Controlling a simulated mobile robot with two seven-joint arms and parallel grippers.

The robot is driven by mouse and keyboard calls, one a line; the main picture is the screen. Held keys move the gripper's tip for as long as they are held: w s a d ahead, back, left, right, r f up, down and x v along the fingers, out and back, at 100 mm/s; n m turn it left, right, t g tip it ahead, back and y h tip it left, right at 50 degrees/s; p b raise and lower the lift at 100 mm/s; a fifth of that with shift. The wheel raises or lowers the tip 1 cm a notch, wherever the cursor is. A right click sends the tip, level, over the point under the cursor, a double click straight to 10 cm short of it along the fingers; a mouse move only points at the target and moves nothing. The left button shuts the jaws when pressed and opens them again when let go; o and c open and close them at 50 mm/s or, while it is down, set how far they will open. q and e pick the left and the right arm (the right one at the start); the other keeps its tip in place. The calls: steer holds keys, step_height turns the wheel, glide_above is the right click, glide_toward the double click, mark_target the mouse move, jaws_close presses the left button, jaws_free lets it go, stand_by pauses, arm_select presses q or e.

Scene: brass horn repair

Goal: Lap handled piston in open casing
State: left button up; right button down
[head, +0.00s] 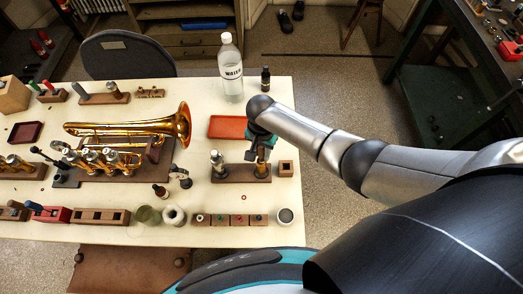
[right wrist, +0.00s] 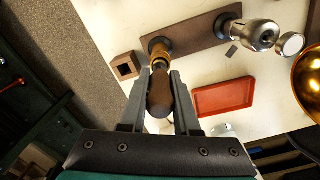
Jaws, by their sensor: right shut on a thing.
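My right gripper (head: 262,148) is over the right end of a brown wooden stand (head: 236,173) at the bench's front right. In the right wrist view its fingers (right wrist: 159,82) are shut on the dark brown wooden handle (right wrist: 160,98) of the handled piston. Below the handle, a brass cylinder (right wrist: 160,55), which also shows in the head view (head: 261,165), stands upright in a black socket on the stand. I cannot tell how deep the piston sits in the casing. A silvery casing (head: 217,163) stands at the stand's left end. My left gripper is not in view.
A red tray (head: 228,127) lies behind the stand. A small wooden block (head: 286,169) with a square hole is just right of it. A brass horn (head: 130,128) and a water bottle (head: 231,70) stand farther away.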

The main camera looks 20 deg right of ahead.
steer(key=shift+r+m+p, duration=0.6)
steer(key=shift+r+p, duration=0.1)
steer(key=shift+p, duration=0.15)
steer(key=shift+w+r+m+p, duration=0.1)
steer(key=shift+r+m+p, duration=0.45)
steer(key=shift+m, duration=0.15)
steer(key=shift+r+m, duration=0.55)
steer(key=shift+m, duration=0.15)
steer(key=shift+r, duration=0.1)
steer(key=shift+f+n+b, duration=1.35)
steer(key=shift+f+n, duration=0.5)
steer(key=shift+n, duration=0.15)
steer(key=shift+r, duration=0.15)
